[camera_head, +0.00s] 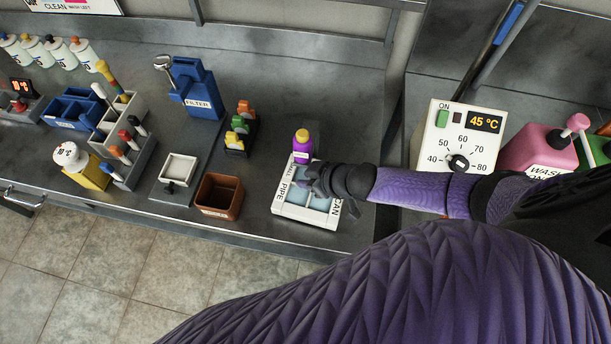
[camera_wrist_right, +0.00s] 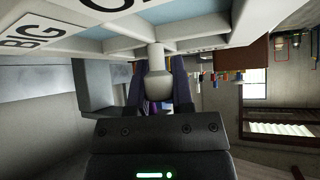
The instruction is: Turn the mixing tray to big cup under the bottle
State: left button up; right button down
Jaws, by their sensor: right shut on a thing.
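The white mixing tray (camera_head: 304,216) with pale blue compartments sits near the counter's front edge. A "PIPE" label shows on its left rim and "CAN" on its right. The purple bottle (camera_head: 302,146) with a yellow cap stands at the tray's far edge. My right gripper (camera_head: 312,184) is over the tray's middle and hides part of it. In the wrist view, my right gripper (camera_wrist_right: 157,92) is shut on a pale knob (camera_wrist_right: 157,58) rising from the tray (camera_wrist_right: 88,46), whose "BIG" label shows at the left. My left gripper is not in view.
A brown open box (camera_head: 219,195) and a grey stand with a white dish (camera_head: 178,168) are left of the tray. The blue filter unit (camera_head: 194,88) and a colored rack (camera_head: 240,130) are behind. A temperature control box (camera_head: 457,140) stands to the right.

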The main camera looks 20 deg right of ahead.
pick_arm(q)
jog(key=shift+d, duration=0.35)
pick_arm(e)
jog(key=c, duration=0.5)
grip_release()
jog(key=p+v, duration=0.4)
jog(key=v, duration=0.6)
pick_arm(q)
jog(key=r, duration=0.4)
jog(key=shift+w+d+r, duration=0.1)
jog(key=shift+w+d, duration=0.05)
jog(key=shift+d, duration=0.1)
